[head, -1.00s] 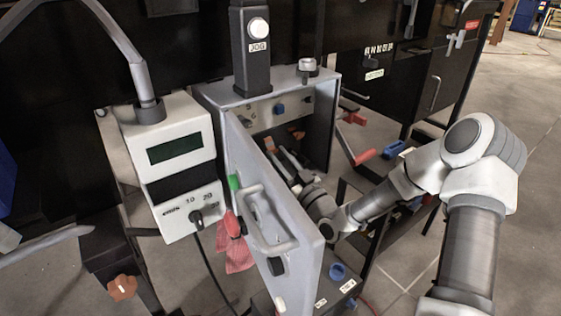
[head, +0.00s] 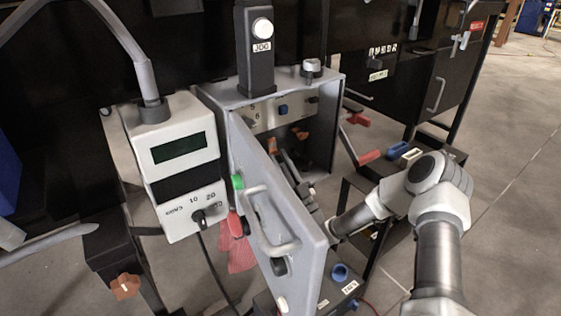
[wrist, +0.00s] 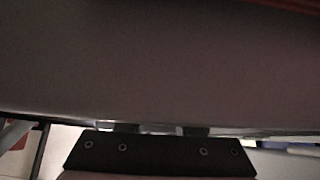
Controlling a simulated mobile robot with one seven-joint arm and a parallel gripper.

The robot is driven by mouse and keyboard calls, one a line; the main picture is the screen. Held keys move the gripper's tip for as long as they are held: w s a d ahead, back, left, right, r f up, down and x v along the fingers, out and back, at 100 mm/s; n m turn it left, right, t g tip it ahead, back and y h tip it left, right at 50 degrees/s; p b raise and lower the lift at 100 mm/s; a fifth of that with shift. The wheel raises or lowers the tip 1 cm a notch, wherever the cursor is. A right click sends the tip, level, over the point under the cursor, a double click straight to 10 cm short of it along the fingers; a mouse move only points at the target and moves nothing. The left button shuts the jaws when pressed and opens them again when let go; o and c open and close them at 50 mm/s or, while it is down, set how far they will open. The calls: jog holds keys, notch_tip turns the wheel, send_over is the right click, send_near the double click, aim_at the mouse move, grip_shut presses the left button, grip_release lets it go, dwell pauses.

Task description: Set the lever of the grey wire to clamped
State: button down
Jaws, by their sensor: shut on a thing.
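The grey metal cabinet (head: 325,105) stands open, its door (head: 290,215) swung toward me. Inside it are small orange parts (head: 272,146), too small to tell whether one is the grey wire's lever. The grey wire cannot be made out. My gripper (head: 292,168) reaches in behind the door from the right, partly hidden by it. In the wrist view, the fingers of my gripper (wrist: 158,129) meet the lower edge of a broad dark surface (wrist: 160,70). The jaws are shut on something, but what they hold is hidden.
The door with its handle (head: 265,225) stands close to my gripper on the left. A white meter box (head: 180,155) hangs left of the cabinet. A red-handled lever (head: 368,157) and a blue part (head: 397,148) lie to the right. Open floor is at far right.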

jog(key=shift+r, duration=0.15)
jog(key=c, duration=0.6)
grip_release()
jog(key=p+v, duration=0.2)
jog(key=v, duration=1.5)
jog(key=shift+f+p, duration=0.2)
jog(key=shift+p, duration=0.1)
jog(key=shift+s+d, duration=0.1)
jog(key=shift+s, duration=0.05)
